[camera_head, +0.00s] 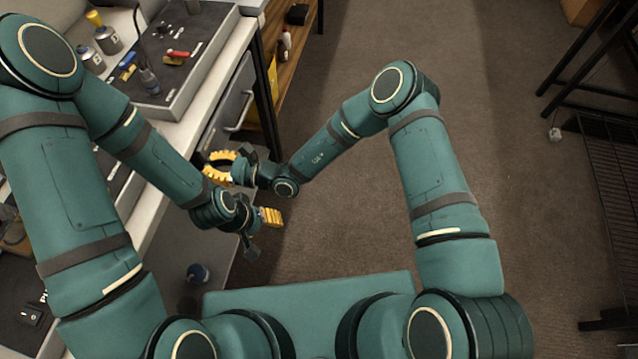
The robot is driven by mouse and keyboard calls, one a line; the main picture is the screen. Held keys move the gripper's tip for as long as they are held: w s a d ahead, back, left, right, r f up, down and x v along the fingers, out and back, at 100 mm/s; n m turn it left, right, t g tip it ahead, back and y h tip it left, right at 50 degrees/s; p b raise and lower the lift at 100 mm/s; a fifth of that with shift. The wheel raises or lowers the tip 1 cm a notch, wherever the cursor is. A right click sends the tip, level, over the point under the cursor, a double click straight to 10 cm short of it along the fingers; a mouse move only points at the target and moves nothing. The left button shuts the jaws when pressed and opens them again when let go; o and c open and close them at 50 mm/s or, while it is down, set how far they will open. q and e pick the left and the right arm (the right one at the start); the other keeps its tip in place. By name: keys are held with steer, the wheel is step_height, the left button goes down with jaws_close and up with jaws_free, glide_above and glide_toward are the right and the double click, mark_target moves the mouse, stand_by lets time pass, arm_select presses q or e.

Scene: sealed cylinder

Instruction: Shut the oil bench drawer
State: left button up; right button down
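The bench (205,85) runs along the left side, and its grey drawer front (228,108) with a bar handle (241,112) faces right. How far the drawer stands out is hard to tell, as my arms cover part of the bench side. My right gripper (232,168) is beside the bench front, just below the handle in the picture and apart from it.
A grey tray (195,75) with tools and small metal cans (107,40) is on the bench top. A wooden shelf (293,58) stands beyond the bench. A black rack (610,180) is at right; the middle floor is clear.

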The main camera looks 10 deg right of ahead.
steer(key=x, duration=0.2)
steer(key=shift+w+a, duration=0.1)
steer(key=shift+a, duration=0.25)
arm_select(q)
steer(key=shift+d, duration=0.1)
